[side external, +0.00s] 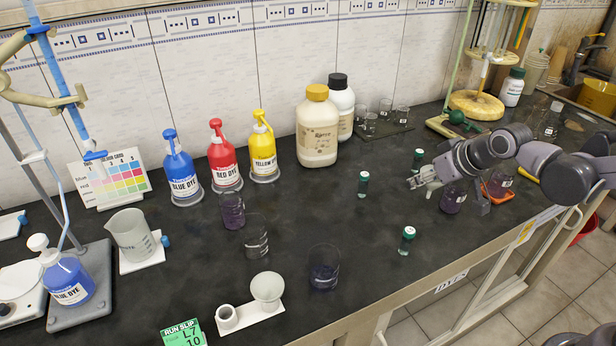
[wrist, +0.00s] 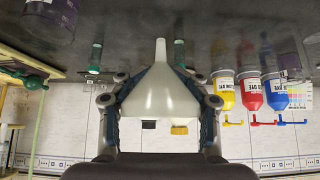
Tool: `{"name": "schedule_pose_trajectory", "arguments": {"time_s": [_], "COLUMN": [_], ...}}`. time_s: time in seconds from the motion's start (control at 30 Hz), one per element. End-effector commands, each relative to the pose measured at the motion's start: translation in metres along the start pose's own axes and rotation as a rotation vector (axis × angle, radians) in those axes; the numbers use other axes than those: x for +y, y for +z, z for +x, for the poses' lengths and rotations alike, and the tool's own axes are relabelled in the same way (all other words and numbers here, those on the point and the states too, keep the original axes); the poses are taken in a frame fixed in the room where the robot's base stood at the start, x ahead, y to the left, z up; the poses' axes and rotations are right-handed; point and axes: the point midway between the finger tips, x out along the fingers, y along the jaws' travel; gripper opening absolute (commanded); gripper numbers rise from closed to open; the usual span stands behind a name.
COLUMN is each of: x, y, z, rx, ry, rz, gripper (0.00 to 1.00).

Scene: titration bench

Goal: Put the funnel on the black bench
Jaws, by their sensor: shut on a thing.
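My gripper (wrist: 160,108) is shut on a white funnel (wrist: 160,95), with a finger on each side of its cone. The wrist view is upside down, so the funnel's spout points down toward the black bench (wrist: 130,25). In the side external view my gripper (side external: 424,180) is above the right part of the bench (side external: 340,215). The funnel is small and hard to make out there. The spout tip appears clear of the bench top, but the exact gap cannot be told.
Green-capped vials (side external: 406,240) (side external: 363,184) stand near my gripper, and a dark purple beaker (side external: 453,197) is close by. Dye bottles (side external: 263,147) and a cream jar (side external: 317,128) line the back. Bare bench lies mid-right.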

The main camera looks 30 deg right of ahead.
Motion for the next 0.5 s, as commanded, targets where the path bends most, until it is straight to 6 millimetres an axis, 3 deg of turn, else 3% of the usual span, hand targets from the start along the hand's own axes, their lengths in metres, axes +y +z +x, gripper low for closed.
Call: {"name": "schedule_pose_trajectory", "arguments": {"time_s": [0.2,0.5], "x": [0.000,-0.065], "y": [-0.013,-0.033], "z": [-0.017,-0.001], "rx": [0.000,0.000], "ry": [-0.001,-0.162], "rz": [0.000,-0.201], "gripper": [0.27,0.27]}}
